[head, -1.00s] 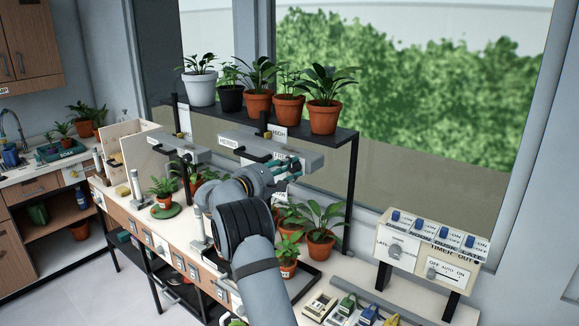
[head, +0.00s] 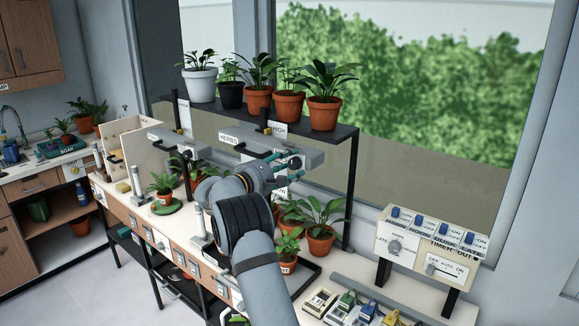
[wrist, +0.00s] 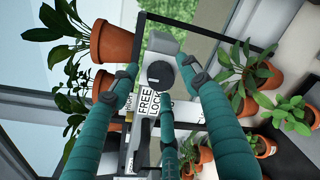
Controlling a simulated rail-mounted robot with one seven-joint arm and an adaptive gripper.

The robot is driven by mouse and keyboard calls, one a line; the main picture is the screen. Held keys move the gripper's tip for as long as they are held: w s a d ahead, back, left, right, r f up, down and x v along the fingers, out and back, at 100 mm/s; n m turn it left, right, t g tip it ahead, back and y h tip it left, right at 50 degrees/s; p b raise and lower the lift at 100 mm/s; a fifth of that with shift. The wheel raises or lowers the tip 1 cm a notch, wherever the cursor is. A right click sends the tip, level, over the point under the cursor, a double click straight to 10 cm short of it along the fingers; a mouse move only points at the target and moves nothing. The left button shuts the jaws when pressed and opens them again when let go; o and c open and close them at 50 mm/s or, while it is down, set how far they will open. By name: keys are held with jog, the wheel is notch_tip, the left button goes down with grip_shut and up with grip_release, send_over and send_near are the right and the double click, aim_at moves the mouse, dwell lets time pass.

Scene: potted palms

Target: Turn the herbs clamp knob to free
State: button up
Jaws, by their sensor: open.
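The herbs lamp bar (head: 215,148) hangs under the shelf and carries a HERBS label (head: 228,137). In the wrist view, the dark round clamp knob (wrist: 160,74) sits in front of a grey block (wrist: 165,42). A FREE / LOCK label (wrist: 148,103) is just below it. My gripper (wrist: 163,80) has teal fingers spread around the knob, left, right and below, with visible gaps at the sides. Whether the lower finger touches it I cannot tell. In the head view, my gripper (head: 288,166) is at the bar's right end, and the knob cannot be made out there.
Potted plants stand on the shelf (head: 340,133) above and on the bench below the bar. A terracotta pot (wrist: 110,42) is close to my left finger in the wrist view. A timer box (head: 425,250) stands at the right.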

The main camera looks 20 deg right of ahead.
jog(key=shift+a, duration=0.1)
jog(key=v, duration=1.2)
jog(key=shift+w, duration=0.1)
jog(key=x, duration=1.2)
